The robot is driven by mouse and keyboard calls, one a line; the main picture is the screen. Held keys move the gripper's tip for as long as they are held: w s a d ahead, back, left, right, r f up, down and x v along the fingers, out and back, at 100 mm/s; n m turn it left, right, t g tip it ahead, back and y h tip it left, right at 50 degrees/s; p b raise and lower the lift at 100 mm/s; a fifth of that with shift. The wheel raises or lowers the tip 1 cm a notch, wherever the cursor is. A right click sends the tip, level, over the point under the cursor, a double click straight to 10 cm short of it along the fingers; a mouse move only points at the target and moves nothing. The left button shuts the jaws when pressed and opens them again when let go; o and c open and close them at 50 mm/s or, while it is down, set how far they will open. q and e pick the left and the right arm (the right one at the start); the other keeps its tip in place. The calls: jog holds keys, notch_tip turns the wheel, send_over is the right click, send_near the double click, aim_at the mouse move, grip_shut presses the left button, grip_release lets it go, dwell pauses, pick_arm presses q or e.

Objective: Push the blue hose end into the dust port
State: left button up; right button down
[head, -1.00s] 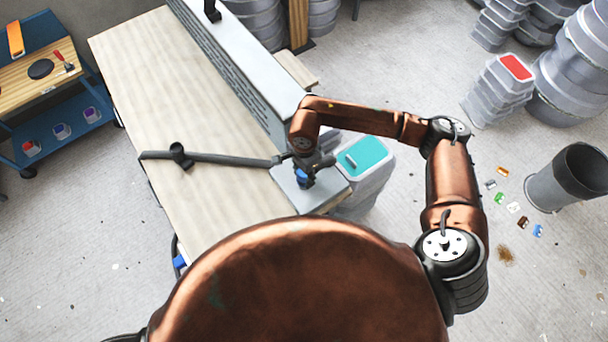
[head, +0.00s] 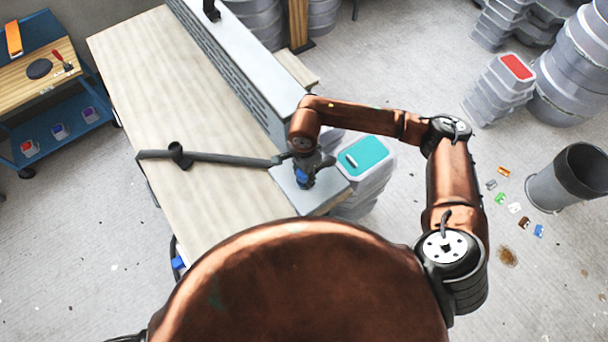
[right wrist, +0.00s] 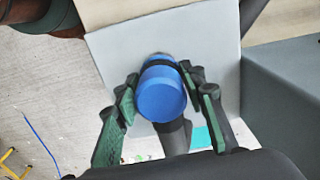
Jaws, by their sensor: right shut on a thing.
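The blue hose end (right wrist: 163,95) is between the fingers of my right gripper (right wrist: 160,82) in the right wrist view. The gripper is shut on it, one finger on each side. In the head view the hose end (head: 302,175) is a small blue patch under my right gripper (head: 306,178). It is in front of a pale grey panel (right wrist: 215,50) at the table's near right end. A dark rim shows behind the blue end; I cannot tell whether this is the dust port or how far the end is in. My left gripper is not in view.
A grey pipe with a dark clamp (head: 180,155) lies across the wooden table (head: 150,90). A long pale fence (head: 235,60) runs along the table's right side. A teal-lidded container (head: 366,158) stands beside the table's end. Small coloured pieces lie on the floor at right.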

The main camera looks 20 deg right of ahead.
jog(key=shift+f, duration=0.3)
jog(key=c, duration=1.2)
grip_release()
jog(key=shift+o, duration=0.2)
notch_tip(320, 180, up, 12)
jog(key=shift+r, duration=0.1)
